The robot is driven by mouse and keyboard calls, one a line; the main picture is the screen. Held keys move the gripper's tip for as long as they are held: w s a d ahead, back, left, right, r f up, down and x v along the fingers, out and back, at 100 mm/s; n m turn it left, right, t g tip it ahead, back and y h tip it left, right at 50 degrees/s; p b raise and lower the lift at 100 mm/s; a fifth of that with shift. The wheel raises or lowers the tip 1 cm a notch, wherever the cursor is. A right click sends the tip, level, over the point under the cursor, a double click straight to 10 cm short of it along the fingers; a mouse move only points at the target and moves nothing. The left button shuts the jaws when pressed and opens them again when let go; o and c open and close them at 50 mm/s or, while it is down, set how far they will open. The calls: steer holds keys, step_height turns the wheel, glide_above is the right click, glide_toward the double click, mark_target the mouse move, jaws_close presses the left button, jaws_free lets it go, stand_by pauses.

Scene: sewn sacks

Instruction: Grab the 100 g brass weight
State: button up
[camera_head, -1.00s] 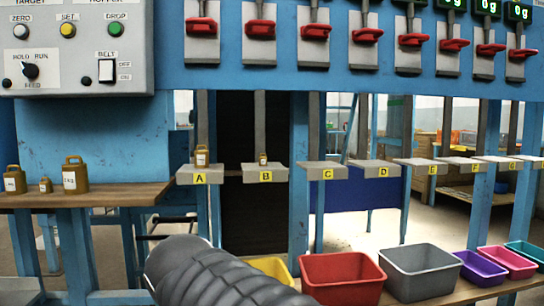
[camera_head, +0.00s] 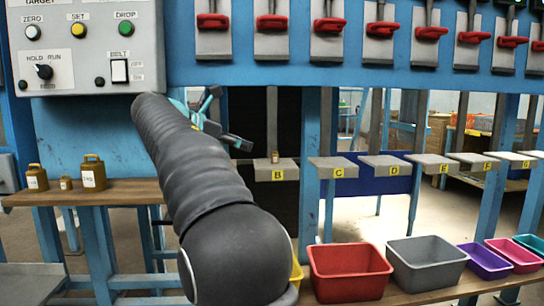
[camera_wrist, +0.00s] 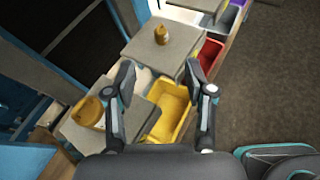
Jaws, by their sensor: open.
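A small brass weight (camera_head: 275,157) stands on pan B (camera_head: 290,174); in the wrist view this weight (camera_wrist: 161,35) is ahead of my gripper. Another brass weight (camera_wrist: 107,93) sits on the nearer left pan (camera_wrist: 82,130), beside the left finger and partly hidden by it. My gripper (camera_wrist: 158,74) is open and empty, its fingers apart above a yellow bin (camera_wrist: 172,108). In the head view my gripper (camera_head: 230,118) is in front of pan A, which my arm hides. Marks on the pan weights are too small to read.
Three more brass weights, large (camera_head: 93,173), small (camera_head: 66,183) and medium (camera_head: 37,178), stand on a wooden shelf (camera_head: 120,193) at left. More lettered pans run right. Red (camera_head: 348,271) and grey (camera_head: 425,262) bins stand below. A control box (camera_head: 85,50) hangs upper left.

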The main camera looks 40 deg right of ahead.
steer(key=b, duration=0.1)
glide_toward(276, 154)
steer(key=x, duration=0.2)
steer(key=shift+d+f, duration=0.2)
steer(key=shift+f, duration=0.1)
steer(key=shift+b+x, duration=0.65)
steer(key=shift+x, duration=2.5)
steer(key=shift+s+d+r, duration=0.1)
steer(key=shift+r, duration=0.15)
jaws_close()
